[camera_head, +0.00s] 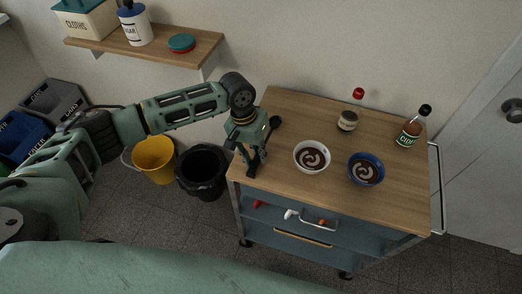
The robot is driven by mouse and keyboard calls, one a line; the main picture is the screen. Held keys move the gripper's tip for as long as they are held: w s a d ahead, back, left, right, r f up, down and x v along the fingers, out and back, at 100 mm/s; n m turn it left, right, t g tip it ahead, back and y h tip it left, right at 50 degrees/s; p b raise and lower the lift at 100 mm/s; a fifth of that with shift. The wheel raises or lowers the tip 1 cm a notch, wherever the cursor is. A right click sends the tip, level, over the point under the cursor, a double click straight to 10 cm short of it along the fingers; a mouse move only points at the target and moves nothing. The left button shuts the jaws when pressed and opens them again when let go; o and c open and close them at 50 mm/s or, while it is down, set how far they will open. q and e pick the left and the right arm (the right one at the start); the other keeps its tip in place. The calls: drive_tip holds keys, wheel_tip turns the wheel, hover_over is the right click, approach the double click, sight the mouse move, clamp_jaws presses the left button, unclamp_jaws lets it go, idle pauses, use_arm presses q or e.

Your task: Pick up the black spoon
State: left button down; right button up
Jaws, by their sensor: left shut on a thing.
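The black spoon (275,122) shows beside my left gripper, over the left part of the wooden cart top (395,190). Its round dark bowl is up and to the right, and its handle runs down toward the fingers. My left gripper (253,168) points down near the cart's left edge and is shut on the spoon. The fingers hide part of the handle. I cannot tell whether the spoon touches the top. My right gripper is not in view.
A white bowl (312,168) and a blue bowl (366,181) stand right of the gripper. A red-capped jar (348,120) and a cider bottle (409,134) stand further back. A wall shelf (190,51) is above; a black bin (203,188) and yellow bucket (154,166) stand left.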

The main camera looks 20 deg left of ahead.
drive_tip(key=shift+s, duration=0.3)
use_arm(q)
drive_tip(key=shift+r, duration=0.1)
drive_tip(key=shift+r, duration=0.6)
wheel_tip(320, 180, up, 3)
drive_tip(key=shift+f+b, duration=0.1)
drive_tip(key=shift+b, duration=0.6)
drive_tip(key=s+d+r+b, duration=0.1)
drive_tip(key=s+d+r, duration=0.5)
drive_tip(key=d, duration=0.4)
drive_tip(key=shift+r+b, duration=0.35)
drive_tip(key=shift+r, duration=0.1)
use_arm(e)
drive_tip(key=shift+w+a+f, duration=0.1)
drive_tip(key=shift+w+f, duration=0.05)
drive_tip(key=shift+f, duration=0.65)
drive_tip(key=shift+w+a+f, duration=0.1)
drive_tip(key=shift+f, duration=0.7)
use_arm(q)
drive_tip(key=shift+s, duration=0.1)
